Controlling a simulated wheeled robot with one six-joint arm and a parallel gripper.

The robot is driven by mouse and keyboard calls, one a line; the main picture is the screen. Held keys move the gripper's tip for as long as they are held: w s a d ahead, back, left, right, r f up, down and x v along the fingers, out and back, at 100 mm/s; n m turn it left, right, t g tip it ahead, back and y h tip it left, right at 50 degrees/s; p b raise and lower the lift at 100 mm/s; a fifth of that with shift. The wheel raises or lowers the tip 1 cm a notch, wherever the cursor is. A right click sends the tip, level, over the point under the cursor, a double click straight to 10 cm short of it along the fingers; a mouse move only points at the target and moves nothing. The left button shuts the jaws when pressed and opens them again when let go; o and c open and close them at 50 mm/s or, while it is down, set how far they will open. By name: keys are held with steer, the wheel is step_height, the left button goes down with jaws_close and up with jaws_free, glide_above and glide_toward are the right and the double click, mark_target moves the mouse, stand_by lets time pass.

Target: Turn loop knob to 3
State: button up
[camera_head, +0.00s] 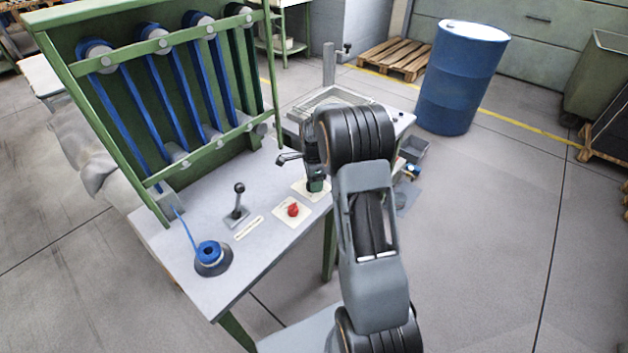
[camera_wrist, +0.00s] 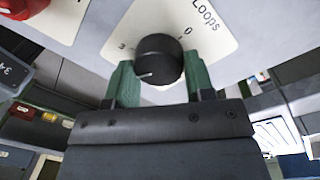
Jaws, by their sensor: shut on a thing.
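The loop knob (camera_wrist: 157,60) is a round black dial on a cream plate (camera_wrist: 205,35) marked "Loops". In the wrist view a 0 is printed to its upper right and a 3 to its left. A pale line on the knob lies at its lower left, near the side of the 3. My gripper (camera_wrist: 159,64) has its green fingers on both sides of the knob and is shut on it. In the head view my gripper (camera_head: 316,184) is down over the plate (camera_head: 303,190), and the knob is hidden.
On the grey table (camera_head: 175,232) stand a red button (camera_head: 292,210), a black lever (camera_head: 239,202) and a blue spool (camera_head: 208,252). A green rack (camera_head: 128,100) with blue strips rises behind. A blue barrel (camera_head: 460,80) stands on the floor, back right.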

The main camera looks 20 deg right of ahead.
steer(key=m, duration=0.6)
steer(key=shift+s+p, duration=0.15)
steer(key=shift+p, duration=0.15)
steer(key=shift+m, duration=0.5)
steer(key=o, duration=0.9)
steer(key=r, duration=1.3)
steer(key=shift+w+d+r+p, duration=0.3)
steer(key=shift+d+r+p, duration=0.05)
steer(key=shift+r, duration=0.05)
